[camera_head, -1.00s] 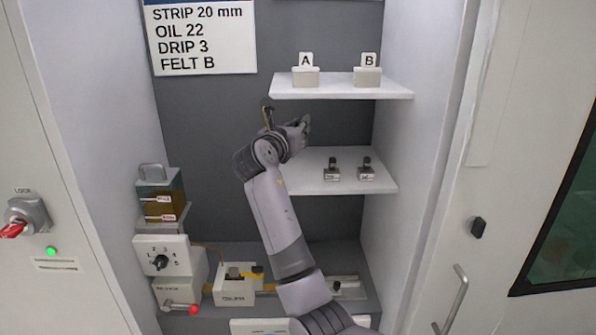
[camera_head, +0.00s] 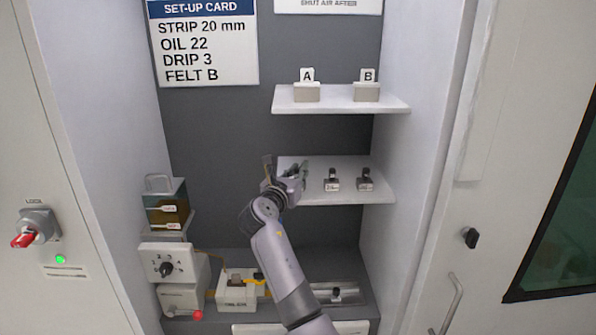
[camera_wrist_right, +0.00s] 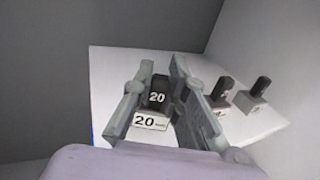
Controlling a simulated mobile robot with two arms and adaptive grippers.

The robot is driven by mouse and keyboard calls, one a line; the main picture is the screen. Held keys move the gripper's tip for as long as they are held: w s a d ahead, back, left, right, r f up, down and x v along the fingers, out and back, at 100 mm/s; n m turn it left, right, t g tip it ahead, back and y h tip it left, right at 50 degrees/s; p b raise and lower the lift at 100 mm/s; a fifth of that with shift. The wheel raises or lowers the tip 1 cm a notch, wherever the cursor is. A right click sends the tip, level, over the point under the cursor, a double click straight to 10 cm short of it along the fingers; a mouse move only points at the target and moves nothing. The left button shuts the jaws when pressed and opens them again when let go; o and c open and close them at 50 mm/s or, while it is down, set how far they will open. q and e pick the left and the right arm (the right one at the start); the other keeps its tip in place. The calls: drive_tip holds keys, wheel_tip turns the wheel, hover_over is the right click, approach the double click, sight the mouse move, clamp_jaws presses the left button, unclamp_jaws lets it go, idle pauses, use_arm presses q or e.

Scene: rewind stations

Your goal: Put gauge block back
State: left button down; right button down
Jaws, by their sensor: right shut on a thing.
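My right gripper (camera_head: 296,172) is at the left end of the middle shelf (camera_head: 350,196). In the right wrist view my right gripper (camera_wrist_right: 157,92) is shut on the dark gauge block (camera_wrist_right: 157,94) marked 20, which stands upright between the fingers. Two other gauge blocks, one (camera_head: 332,180) nearer and one (camera_head: 365,180) farther right, stand on the same shelf. My left gripper is out of view.
The upper shelf (camera_head: 340,107) holds pale blocks marked A (camera_head: 307,93) and B (camera_head: 366,92). A set-up card (camera_head: 205,45) hangs on the back wall. At lower left are an oil tank (camera_head: 165,205), a dial box (camera_head: 168,264) and a strip station (camera_head: 240,288).

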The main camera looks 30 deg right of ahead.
drive_tip(key=c, duration=1.8)
unclamp_jaws()
drive_tip(key=shift+f, duration=0.15)
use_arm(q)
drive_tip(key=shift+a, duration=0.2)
use_arm(e)
drive_tip(key=shift+o, duration=1.1)
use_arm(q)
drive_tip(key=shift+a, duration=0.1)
